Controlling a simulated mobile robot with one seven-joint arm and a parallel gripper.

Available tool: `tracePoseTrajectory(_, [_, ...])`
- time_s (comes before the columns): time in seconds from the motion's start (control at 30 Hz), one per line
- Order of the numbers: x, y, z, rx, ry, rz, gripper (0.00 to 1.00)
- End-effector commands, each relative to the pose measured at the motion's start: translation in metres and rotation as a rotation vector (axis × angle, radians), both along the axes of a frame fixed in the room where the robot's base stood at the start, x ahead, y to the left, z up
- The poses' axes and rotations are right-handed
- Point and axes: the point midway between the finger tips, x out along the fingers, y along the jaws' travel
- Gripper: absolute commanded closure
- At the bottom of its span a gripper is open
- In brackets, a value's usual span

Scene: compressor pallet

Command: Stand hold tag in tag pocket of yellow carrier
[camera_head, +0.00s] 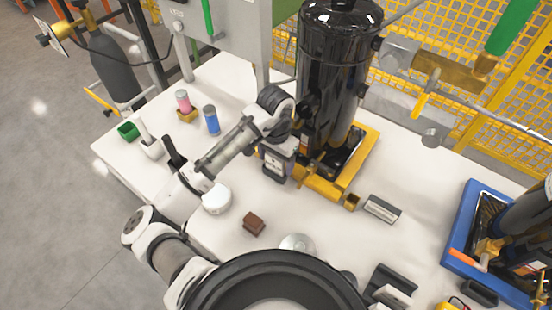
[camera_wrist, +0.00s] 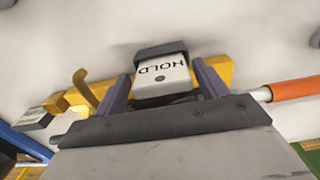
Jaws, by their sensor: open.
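The white hold tag (camera_wrist: 163,75), lettered HOLD, is between the two purple fingers of my open gripper (camera_wrist: 163,88) in the wrist view. Its far end is inside a dark holder (camera_wrist: 160,50), which looks like the tag pocket, beside the yellow carrier (camera_wrist: 223,68). Whether the fingers touch the tag I cannot tell. In the head view the tag (camera_head: 273,164) is upright below my gripper (camera_head: 280,150), at the near left corner of the yellow carrier (camera_head: 323,188). The pocket's lower part and the tag's seated depth are hard to see.
A tall black compressor (camera_head: 338,75) stands on the carrier, close to my wrist. A blue carrier (camera_head: 462,225) is at right.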

Motion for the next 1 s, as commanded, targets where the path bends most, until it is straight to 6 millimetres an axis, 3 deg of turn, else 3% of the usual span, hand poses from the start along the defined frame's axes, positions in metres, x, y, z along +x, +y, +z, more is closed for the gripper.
tracePoseTrajectory(0.53, [0.001, 0.001, 0.002, 0.001, -0.002, 0.003, 0.35])
tracePoseTrajectory(1.0, [0.001, 0.001, 0.026, 0.001, -0.002, 0.002, 0.35])
